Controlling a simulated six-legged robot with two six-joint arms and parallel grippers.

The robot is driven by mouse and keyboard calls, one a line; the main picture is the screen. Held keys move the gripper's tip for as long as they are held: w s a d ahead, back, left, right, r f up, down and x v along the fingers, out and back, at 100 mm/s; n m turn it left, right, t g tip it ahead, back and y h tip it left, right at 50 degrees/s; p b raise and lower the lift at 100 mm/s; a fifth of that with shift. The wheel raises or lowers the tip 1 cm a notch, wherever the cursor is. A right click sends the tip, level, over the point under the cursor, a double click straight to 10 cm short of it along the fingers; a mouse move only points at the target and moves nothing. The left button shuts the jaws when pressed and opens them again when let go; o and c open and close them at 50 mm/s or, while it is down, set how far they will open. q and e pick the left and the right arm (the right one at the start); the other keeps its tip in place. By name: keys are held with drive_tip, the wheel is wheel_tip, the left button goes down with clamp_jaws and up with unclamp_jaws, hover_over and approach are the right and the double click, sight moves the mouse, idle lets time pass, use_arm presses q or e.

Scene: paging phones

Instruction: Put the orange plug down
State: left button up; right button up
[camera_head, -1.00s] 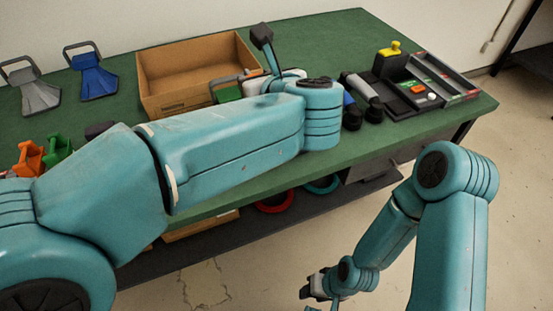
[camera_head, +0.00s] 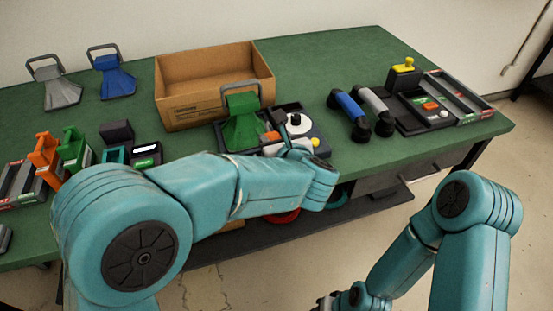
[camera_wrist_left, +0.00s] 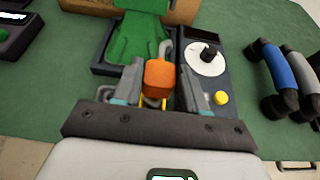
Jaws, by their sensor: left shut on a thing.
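The orange plug (camera_wrist_left: 158,78) is between the fingers of my left gripper (camera_wrist_left: 160,88), which is shut on it. In the head view the plug (camera_head: 271,136) is a small orange patch at the left gripper (camera_head: 273,143), partly hidden by the fingers. The gripper is over the front of a dark panel (camera_wrist_left: 228,84) with a white dial and a yellow button, close beside a green horn-shaped piece (camera_wrist_left: 135,38). I cannot tell whether the plug touches the panel. My right gripper (camera_head: 326,303) is low at the bottom edge, mostly cut off.
An open cardboard box (camera_head: 196,108) stands behind the green piece. Blue (camera_head: 348,104) and grey (camera_head: 373,101) handsets lie to the right, before a black control unit (camera_head: 418,112). Grey and blue horn pieces and orange and green holders are at left. The back right of the table (camera_head: 335,60) is clear.

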use_arm(q)
wheel_tip(320, 180, down, 6)
drive_tip(key=shift+r, duration=0.35)
drive_tip(key=shift+s, duration=0.1)
drive_tip(key=shift+f+b, duration=0.3)
drive_tip(key=shift+b, duration=0.4)
drive_tip(key=o, duration=1.1)
drive_tip(key=shift+c, duration=0.2)
